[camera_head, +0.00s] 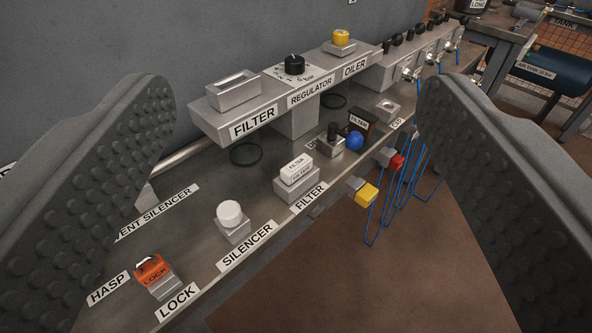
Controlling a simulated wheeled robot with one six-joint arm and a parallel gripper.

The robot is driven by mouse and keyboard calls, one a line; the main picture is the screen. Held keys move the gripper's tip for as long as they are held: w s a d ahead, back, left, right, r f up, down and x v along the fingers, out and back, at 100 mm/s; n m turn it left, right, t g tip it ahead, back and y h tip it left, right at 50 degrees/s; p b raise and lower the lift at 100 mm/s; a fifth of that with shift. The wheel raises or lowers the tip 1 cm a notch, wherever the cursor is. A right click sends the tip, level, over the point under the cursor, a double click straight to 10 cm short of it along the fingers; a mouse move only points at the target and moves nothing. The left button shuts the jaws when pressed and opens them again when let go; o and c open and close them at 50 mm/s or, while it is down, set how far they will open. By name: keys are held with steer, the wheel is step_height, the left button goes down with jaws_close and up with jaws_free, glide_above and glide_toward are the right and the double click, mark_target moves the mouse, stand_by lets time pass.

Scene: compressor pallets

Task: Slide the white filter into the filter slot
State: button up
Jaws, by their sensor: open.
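The white filter (296,168) is a small white block marked FILTER. It sits upright in a grey holder (297,188) on the bench, behind a FILTER label. The filter slot (233,90) is an open rectangular grey frame on top of the raised block marked FILTER, behind and left of the white filter. It looks empty. My gripper (290,100) is open, with its two dark studded fingers at the left and right of the picture. The white filter and the slot appear between the fingers but farther off, and nothing is held.
The regulator (294,65) and oiler (341,42) adjoin the filter block. A white silencer (229,214) and orange lock (151,270) stand on the near bench.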

stand_by(0.3)
steer(key=m+g, duration=0.9)
steer(key=g, duration=0.8)
glide_above(297, 164)
step_height(297, 164, down, 16)
steer(key=shift+s+r, duration=0.1)
steer(key=shift+f, duration=0.2)
steer(key=shift+f, duration=0.15)
steer(key=shift+f, duration=4.35)
